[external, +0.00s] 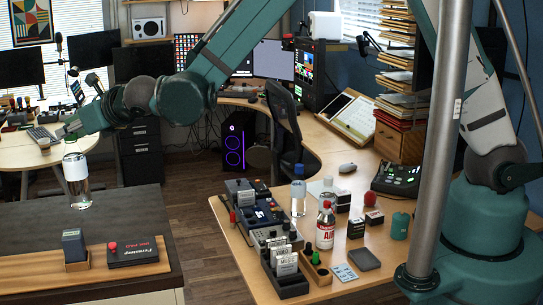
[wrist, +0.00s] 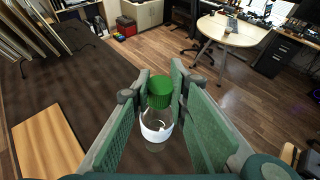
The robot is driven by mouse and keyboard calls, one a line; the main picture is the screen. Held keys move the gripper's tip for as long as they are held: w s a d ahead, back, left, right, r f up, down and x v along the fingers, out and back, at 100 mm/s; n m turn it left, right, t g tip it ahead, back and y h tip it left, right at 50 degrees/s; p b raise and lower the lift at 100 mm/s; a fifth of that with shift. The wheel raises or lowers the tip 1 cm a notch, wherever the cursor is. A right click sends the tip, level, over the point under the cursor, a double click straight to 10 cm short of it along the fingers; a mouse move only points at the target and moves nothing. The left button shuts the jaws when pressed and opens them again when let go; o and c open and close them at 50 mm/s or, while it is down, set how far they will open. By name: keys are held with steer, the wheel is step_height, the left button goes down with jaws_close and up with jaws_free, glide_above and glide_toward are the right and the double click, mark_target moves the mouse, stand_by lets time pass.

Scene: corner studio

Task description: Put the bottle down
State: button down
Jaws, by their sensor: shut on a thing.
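The bottle (external: 75,172) is clear with a white label band; in the wrist view its green cap (wrist: 160,90) and white band (wrist: 155,130) show. My gripper (external: 70,143) is shut on the bottle near its capped top, and the fingers (wrist: 160,80) flank the cap in the wrist view. The bottle hangs about upright over the back part of the dark countertop (external: 140,211) at the left. I cannot tell exactly how far its base is from the surface.
The countertop bears a wooden board (external: 30,277), a dark blue block (external: 74,245) and a black box with a red knob (external: 133,252). The dark surface behind them is clear. The wooden desk (external: 235,237) at right holds a blue-capped bottle (external: 298,196), a red-and-white bottle (external: 325,226) and small items.

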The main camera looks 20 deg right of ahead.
mark_target(75, 142)
steer(key=shift+f+b, duration=0.5)
steer(key=shift+f, duration=1.35)
steer(key=c, duration=2.2)
jaws_free()
steer(key=shift+f, duration=0.1)
